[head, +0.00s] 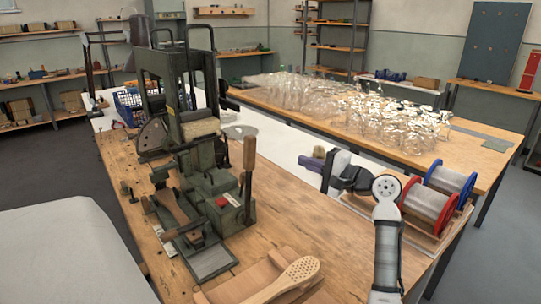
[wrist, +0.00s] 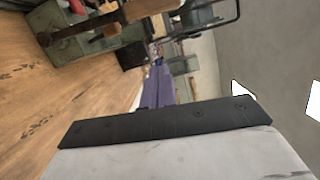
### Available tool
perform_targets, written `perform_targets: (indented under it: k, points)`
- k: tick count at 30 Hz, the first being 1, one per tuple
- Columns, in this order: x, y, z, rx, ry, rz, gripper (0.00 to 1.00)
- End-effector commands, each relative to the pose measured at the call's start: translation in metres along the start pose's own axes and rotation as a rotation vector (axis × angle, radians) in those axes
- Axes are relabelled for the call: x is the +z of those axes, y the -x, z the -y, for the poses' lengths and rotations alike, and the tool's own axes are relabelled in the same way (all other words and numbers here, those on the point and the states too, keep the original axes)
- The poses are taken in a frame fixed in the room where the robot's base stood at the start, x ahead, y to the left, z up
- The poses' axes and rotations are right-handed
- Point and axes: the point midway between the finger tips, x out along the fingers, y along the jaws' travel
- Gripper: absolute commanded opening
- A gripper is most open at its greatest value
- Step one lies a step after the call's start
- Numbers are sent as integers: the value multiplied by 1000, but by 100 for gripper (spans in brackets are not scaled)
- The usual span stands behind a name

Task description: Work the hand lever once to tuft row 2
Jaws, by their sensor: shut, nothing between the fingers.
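The green tufting machine (head: 200,150) stands on the wooden bench, with a red button on its front box. Its hand lever has an upright wooden handle (head: 249,165) at the machine's right side. A wooden brush body (head: 172,208) sits in the machine's front fixture. My gripper (head: 318,152), with purple fingers, is shut and empty, apart from the handle and to its right. In the wrist view the shut fingers (wrist: 156,88) point towards the machine (wrist: 85,42), seen at the upper left. A wooden bar crosses in front of it there; I cannot tell whether it is the lever.
A paddle-shaped brush body with holes (head: 290,280) lies on wooden boards at the bench front. Wire spools (head: 428,205) stand at the right. Many clear glass-like items (head: 350,105) cover the back table. The bench between handle and gripper looks clear.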

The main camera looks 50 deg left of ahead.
Motion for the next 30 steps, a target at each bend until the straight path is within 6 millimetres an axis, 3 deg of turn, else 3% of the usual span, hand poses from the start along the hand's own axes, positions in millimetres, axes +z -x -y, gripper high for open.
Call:
perform_targets:
  k: [5, 17, 24, 30]
  points:
    - [1, -18, 2, 2, 0, 3, 0]
    - [2, -101, 3, 3, 0, 2, 0]
    - [31, -108, 2, 1, 3, -1, 0]
    - [39, -109, 0, 1, 1, -1, 0]
